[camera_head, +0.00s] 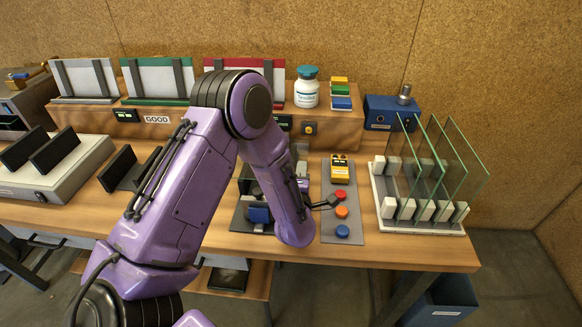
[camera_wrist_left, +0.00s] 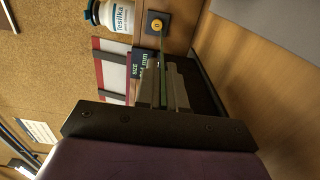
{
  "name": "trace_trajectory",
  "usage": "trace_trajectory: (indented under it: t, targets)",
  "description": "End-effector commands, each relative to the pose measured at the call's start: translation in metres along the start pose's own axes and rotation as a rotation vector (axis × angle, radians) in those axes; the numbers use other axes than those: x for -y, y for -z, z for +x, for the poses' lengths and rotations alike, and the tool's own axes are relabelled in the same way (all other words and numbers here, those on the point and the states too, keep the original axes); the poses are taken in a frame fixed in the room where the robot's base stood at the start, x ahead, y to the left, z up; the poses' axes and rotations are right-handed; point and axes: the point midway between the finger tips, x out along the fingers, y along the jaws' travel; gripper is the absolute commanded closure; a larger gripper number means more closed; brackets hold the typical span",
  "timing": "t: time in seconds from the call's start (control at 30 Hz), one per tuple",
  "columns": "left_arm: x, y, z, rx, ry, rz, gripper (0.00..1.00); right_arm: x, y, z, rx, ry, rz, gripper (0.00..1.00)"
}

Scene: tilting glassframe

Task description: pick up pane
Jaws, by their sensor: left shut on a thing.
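In the wrist view my left gripper (camera_wrist_left: 164,88) is shut on a thin glass pane (camera_wrist_left: 162,52), seen edge-on as a narrow greenish strip between the fingers. In the head view my purple left arm hides most of this gripper and the held pane. Several upright clear panes (camera_head: 462,165) with green edges stand in a white slotted rack (camera_head: 420,222) at the right end of the bench. My right gripper is not in view.
A grey panel (camera_head: 329,226) with red, orange and blue buttons lies between the arm and the rack. A white bottle (camera_head: 307,92), colored blocks (camera_head: 340,97) and a blue box (camera_head: 389,113) stand behind. A grey tray (camera_head: 88,167) with dark plates is at left.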

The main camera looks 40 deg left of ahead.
Motion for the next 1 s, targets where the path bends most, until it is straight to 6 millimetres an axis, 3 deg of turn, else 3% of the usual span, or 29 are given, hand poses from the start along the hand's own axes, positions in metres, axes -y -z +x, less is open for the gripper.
trace_trajectory:
  t: [0.2,0.5,0.63,0.7,1.0]
  targets:
    - [-0.034,-0.001,-0.001,0.001,-0.01,-0.004,1.0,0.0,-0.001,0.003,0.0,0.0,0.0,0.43]
    - [-0.088,0.006,-0.048,0.001,-0.008,-0.004,1.0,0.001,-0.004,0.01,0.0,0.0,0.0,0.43]
    - [-0.098,0.009,-0.075,0.003,-0.007,0.0,1.0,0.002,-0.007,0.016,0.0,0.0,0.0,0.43]
    - [-0.114,0.011,-0.086,0.003,-0.002,0.006,1.0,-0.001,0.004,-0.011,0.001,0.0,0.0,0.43]
    - [-0.126,0.015,-0.114,0.001,0.0,0.007,1.0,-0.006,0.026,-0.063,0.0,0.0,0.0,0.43]
